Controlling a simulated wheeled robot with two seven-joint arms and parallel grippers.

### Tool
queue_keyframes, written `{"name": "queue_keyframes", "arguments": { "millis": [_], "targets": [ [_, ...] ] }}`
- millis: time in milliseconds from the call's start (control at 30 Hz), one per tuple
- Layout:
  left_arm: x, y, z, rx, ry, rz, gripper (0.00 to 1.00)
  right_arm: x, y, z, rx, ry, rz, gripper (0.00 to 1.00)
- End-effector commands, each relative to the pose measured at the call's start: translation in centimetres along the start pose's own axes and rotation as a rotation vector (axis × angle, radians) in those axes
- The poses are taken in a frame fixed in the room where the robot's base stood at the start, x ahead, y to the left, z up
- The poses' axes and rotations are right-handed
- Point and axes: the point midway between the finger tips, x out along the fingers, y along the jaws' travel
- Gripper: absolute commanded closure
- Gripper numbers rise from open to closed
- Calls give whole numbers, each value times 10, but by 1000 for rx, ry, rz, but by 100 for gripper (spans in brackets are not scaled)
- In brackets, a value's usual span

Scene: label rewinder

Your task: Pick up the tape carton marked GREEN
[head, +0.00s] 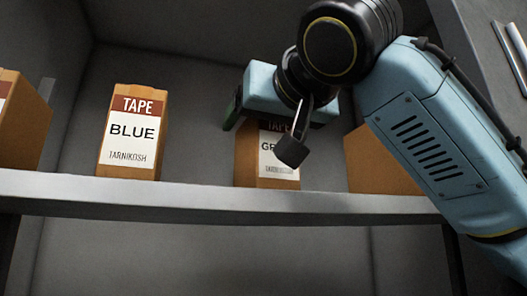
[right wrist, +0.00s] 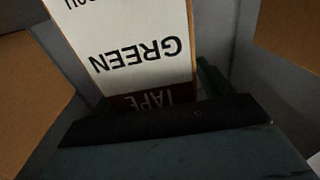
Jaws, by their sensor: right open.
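The tape carton marked GREEN (head: 268,173) stands upright on the shelf, an orange-brown box with a white label and dark red TAPE band. My right arm partly covers its top and label in the head view. In the right wrist view the carton (right wrist: 135,45) appears upside down, its TAPE end close to my gripper. My right gripper (head: 280,122) is open at the carton's upper part. One dark green finger shows just left of the carton in the head view; the other is hidden. I cannot tell whether the fingers touch it. My left gripper is in neither view.
A carton marked BLUE (head: 130,132) stands to the left on the same shelf (head: 200,200). Another carton (head: 22,122) is at the far left edge. An orange-brown carton (head: 375,165) stands to the right, partly behind my arm. Shelf space is free between BLUE and GREEN.

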Motion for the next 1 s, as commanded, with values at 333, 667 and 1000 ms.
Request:
{"name": "queue_keyframes", "arguments": {
  "millis": [333, 667, 1000],
  "targets": [
    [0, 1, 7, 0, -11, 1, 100, 0, 0, 0, 0, 0, 0, 52],
    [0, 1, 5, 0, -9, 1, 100, -1, 0, 0, 0, 0, 0, 95],
    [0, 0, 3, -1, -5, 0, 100, -1, 0, -4, 1, 3, 0, 97]
  ]
}}
